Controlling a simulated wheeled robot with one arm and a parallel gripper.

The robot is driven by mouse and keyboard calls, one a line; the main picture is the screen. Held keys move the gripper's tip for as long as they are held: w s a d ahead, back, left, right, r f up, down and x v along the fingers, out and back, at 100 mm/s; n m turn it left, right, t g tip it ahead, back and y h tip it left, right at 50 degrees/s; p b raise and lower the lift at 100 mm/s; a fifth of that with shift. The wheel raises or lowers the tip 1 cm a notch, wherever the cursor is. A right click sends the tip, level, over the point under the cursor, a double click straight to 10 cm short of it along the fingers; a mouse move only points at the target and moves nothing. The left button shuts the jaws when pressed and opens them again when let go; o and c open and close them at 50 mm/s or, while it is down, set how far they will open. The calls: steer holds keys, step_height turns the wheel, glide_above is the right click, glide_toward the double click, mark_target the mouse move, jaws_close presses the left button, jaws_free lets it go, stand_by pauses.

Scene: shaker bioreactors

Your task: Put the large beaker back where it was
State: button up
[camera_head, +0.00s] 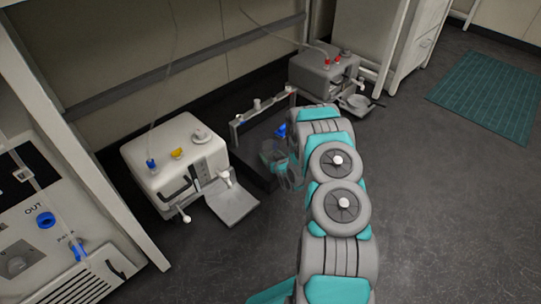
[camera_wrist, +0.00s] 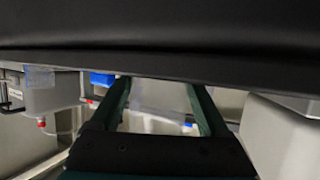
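My arm reaches from the lower right to the dark shaker stand (camera_head: 257,172) between the two grey machines. My gripper (camera_head: 274,156) is low over that stand, partly hidden by my wrist. A clear, see-through vessel, seemingly the large beaker (camera_head: 291,178), shows at the gripper; its outline is faint. In the wrist view, the two dark teal fingers (camera_wrist: 160,98) stand apart with a pale, see-through surface filling the gap between them, so they appear shut on the beaker. Its base and its contact with the stand are hidden.
A white machine (camera_head: 172,160) with a flat plate (camera_head: 232,203) stands close to the left. A grey machine (camera_head: 322,75) with red caps stands behind. A post-and-bar frame (camera_head: 262,104) rises at the stand's back. Open floor lies to the right, with a green mat (camera_head: 490,95).

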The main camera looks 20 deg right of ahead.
steer(key=shift+o, duration=1.4)
steer(key=shift+r, duration=0.1)
steer(key=shift+s+r, duration=0.1)
steer(key=d+v, duration=0.1)
steer(key=v, duration=1)
steer(key=s+a+r+g+h, duration=0.15)
steer(key=s+r+g, duration=0.25)
steer(key=r, duration=0.5)
steer(key=s+a+r+g+h, duration=0.15)
steer(key=s+r+g, duration=0.25)
steer(key=r, duration=0.5)
steer(key=s+a+r+g+y, duration=0.1)
steer(key=s+a+r, duration=0.4)
steer(key=s, duration=0.6)
steer(key=s+a+r+g+y, duration=0.1)
steer(key=s+a+r+g, duration=0.3)
steer(key=s+a, duration=0.3)
steer(key=s+a+r+g+y, duration=0.1)
steer(key=s+a+r, duration=0.5)
steer(key=s, duration=0.9)
steer(key=shift+s+r+n+g+y+p, duration=0.3)
steer(key=shift+r+g+y+p, duration=0.15)
steer(key=shift+g, duration=0.25)
